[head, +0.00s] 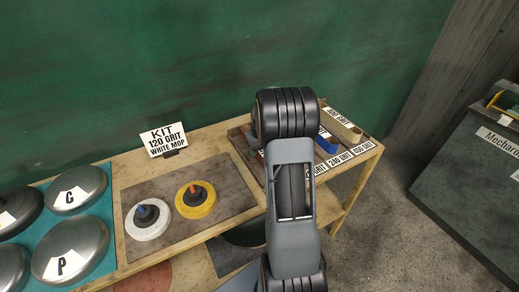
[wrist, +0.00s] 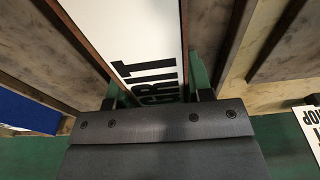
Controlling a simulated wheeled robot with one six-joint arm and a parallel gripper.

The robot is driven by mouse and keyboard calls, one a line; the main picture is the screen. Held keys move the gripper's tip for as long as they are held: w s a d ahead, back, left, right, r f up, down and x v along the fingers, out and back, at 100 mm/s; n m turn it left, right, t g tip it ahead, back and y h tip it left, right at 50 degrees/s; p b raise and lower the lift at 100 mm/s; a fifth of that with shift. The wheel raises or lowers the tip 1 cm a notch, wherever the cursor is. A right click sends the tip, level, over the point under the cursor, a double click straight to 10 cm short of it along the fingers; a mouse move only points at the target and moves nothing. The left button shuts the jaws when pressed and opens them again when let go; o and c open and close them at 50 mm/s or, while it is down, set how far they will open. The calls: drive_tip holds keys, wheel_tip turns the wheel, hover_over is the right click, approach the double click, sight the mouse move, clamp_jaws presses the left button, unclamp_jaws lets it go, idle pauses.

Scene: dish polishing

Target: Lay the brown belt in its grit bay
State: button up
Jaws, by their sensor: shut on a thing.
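My gripper (wrist: 156,98) is shut on the brown belt (wrist: 150,35). In the wrist view the belt shows as two thin brown edges with a white face lettered GRIT between them. In the head view my arm hides the belt and the fingertips. The grit rack (head: 239,136) is at the right end of the bench, its middle covered by my arm. Bay labels (head: 341,160) run along its front edge; the leftmost is partly hidden. I cannot tell whether the belt touches the rack floor.
A blue belt (head: 327,146) and a tan belt (head: 343,126) lie in the rack right of my arm. A kit sign (head: 163,139) reads 120 grit, white mop. White (head: 147,229) and yellow (head: 204,207) mops lie on a mat, left of my arm. Metal lids (head: 75,250) stand farther left.

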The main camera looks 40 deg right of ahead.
drive_tip(key=o, duration=1)
drive_tip(key=shift+o, duration=0.2)
drive_tip(key=r, duration=0.3)
drive_tip(key=s+r, duration=0.1)
drive_tip(key=r, duration=0.7)
drive_tip(key=shift+s+r, duration=0.1)
drive_tip(key=shift+s, duration=0.05)
drive_tip(key=shift+a+r, duration=0.25)
drive_tip(key=shift+r, duration=0.05)
drive_tip(key=s+a+r+t, duration=0.1)
drive_tip(key=s+a, duration=0.7)
drive_tip(key=a, duration=0.3)
drive_tip(key=s+a+r+n+t, duration=0.1)
drive_tip(key=s+a, duration=0.7)
drive_tip(key=a, duration=0.4)
drive_tip(key=shift+s+n, duration=0.25)
drive_tip(key=shift+n, duration=0.05)
